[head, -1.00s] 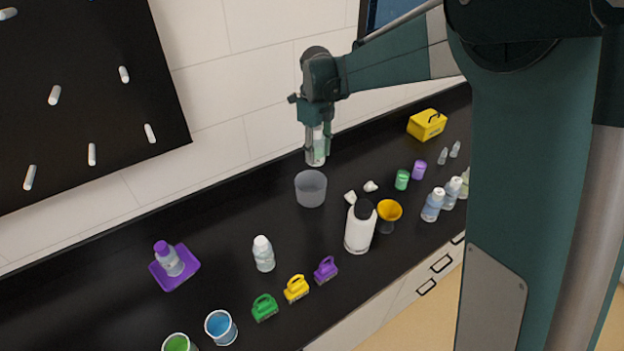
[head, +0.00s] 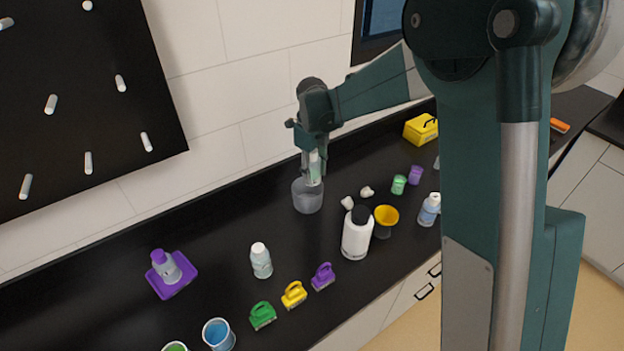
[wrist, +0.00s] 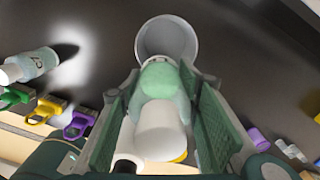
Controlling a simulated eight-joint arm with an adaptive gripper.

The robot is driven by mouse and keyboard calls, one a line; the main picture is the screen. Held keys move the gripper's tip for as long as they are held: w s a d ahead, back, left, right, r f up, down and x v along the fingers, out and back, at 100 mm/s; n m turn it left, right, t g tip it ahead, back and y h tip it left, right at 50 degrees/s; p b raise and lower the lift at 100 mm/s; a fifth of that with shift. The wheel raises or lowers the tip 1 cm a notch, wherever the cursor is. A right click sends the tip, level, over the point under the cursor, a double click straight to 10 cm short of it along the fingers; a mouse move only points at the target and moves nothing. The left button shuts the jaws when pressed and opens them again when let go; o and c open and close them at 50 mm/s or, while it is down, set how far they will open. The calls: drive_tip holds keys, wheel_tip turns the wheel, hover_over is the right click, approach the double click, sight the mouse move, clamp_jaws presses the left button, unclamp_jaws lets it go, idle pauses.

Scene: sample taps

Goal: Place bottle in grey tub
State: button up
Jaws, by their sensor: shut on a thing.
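The grey tub (head: 307,199) stands on the black counter near the wall in the head view; its rim and inside show in the wrist view (wrist: 166,34). My gripper (head: 314,165) is shut on a bottle (head: 314,172) and holds it right over the tub. In the wrist view the bottle (wrist: 162,110) has a white end and a pale green part, and sits between the two green finger pads. Its far end overlaps the tub's near rim in that view. I cannot tell whether it touches the tub or how far it reaches inside.
A small white-capped bottle (head: 261,260) and a purple tray with bottle (head: 187,281) are to the left.

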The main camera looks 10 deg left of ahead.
drive_tip(key=shift+f, duration=1.7)
drive_tip(key=shift+f+b, duration=0.45)
drive_tip(key=shift+f, duration=0.15)
drive_tip(key=o, duration=0.9)
drive_tip(key=shift+r, duration=0.2)
drive_tip(key=shift+r+p, duration=0.65)
drive_tip(key=shift+r, duration=0.05)
wheel_tip(320, 180, up, 12)
drive_tip(key=shift+f+b, duration=0.25)
drive_tip(key=shift+b, duration=0.1)
